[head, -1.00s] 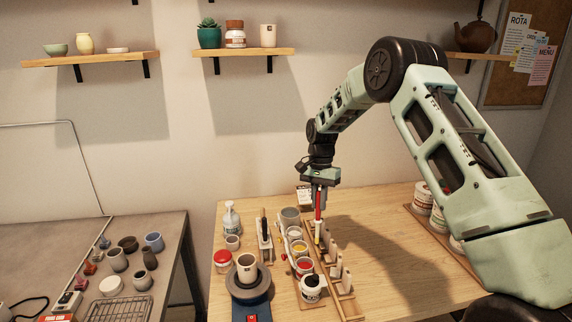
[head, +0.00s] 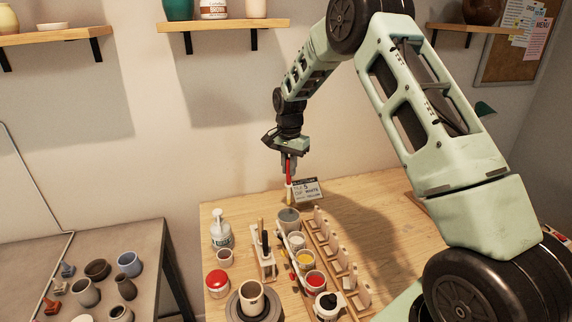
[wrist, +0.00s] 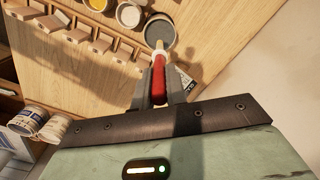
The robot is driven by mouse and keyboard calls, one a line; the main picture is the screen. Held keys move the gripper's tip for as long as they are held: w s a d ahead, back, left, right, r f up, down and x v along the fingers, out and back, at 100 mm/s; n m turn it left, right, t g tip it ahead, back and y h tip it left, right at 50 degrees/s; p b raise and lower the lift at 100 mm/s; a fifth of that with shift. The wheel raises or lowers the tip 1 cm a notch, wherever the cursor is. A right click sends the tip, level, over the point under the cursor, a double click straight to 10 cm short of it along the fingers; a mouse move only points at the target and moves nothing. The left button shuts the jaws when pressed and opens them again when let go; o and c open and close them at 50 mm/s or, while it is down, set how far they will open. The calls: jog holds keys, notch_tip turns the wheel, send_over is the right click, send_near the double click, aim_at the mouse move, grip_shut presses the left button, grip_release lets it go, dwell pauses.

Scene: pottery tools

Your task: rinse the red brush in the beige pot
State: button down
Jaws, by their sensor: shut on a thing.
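My gripper (head: 289,160) is shut on the red brush (head: 289,175), which hangs upright, pale end down. In the wrist view the brush (wrist: 158,80) sits between the fingers (wrist: 160,95). A grey-beige pot (head: 289,226) holding dark grey content stands at the back of the pot row; I take it as the beige pot. The brush's pale lower end shows at the pot's back rim in the head view. In the wrist view it lines up with the pot (wrist: 163,33). I cannot tell whether the tip is above the opening or inside.
Pots of white (head: 297,241), yellow (head: 305,258) and red (head: 314,280) glaze run toward the front. A wooden rack (head: 335,255) with upright tiles stands right of them. A lettered card (head: 306,190) is just behind. A brush holder (head: 263,262) stands left. Table is clear at right.

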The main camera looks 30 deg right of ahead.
aim_at(289, 183)
jog(key=shift+f+b, duration=2.65)
jog(key=shift+f, duration=1.85)
jog(key=shift+r, duration=0.1)
